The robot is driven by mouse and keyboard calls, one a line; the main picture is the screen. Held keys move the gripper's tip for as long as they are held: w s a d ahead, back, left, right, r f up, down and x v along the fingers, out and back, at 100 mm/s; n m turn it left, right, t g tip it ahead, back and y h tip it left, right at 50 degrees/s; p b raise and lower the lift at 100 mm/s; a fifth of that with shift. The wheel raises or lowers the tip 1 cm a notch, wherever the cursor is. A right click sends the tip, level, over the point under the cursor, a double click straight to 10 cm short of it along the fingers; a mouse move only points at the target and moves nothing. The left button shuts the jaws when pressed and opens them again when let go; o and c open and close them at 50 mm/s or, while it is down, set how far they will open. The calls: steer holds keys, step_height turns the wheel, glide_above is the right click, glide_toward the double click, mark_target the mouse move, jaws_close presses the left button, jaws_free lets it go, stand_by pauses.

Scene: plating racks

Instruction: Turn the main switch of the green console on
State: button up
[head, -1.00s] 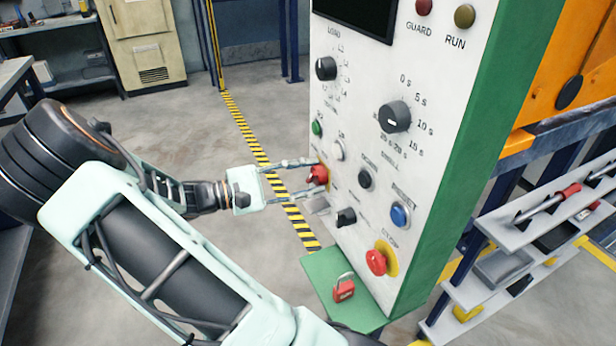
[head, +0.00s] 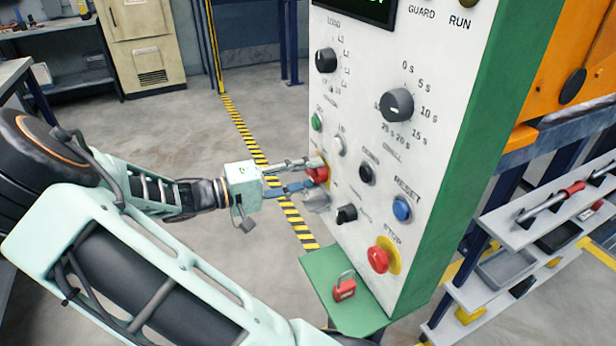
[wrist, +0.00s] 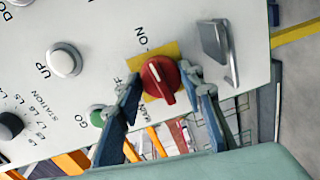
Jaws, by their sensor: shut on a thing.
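The green console (head: 440,190) has a white front panel with knobs and buttons. Its main switch is a red rotary knob (wrist: 160,80) on a yellow plate, with ON and OFF lettering beside it in the wrist view. The switch also shows at the panel's left edge in the head view (head: 318,174). My gripper (wrist: 163,84) has one finger on each side of the red knob and is shut on it. The knob's exact pointing direction is hard to tell. The console's screen (head: 355,8) shows green marks.
A metal hasp (wrist: 215,52) sticks out close beside the switch. A red padlock (head: 344,287) lies on the green ledge below. The red stop button (head: 379,259) and blue reset button (head: 402,208) are to the right. Open floor lies left of the console.

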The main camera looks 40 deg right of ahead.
steer(key=shift+m, duration=0.5)
steer(key=o, duration=1.2)
steer(key=shift+c, duration=0.2)
steer(key=v, duration=1.2)
steer(key=shift+s, duration=0.1)
steer(key=shift+a+f, duration=0.1)
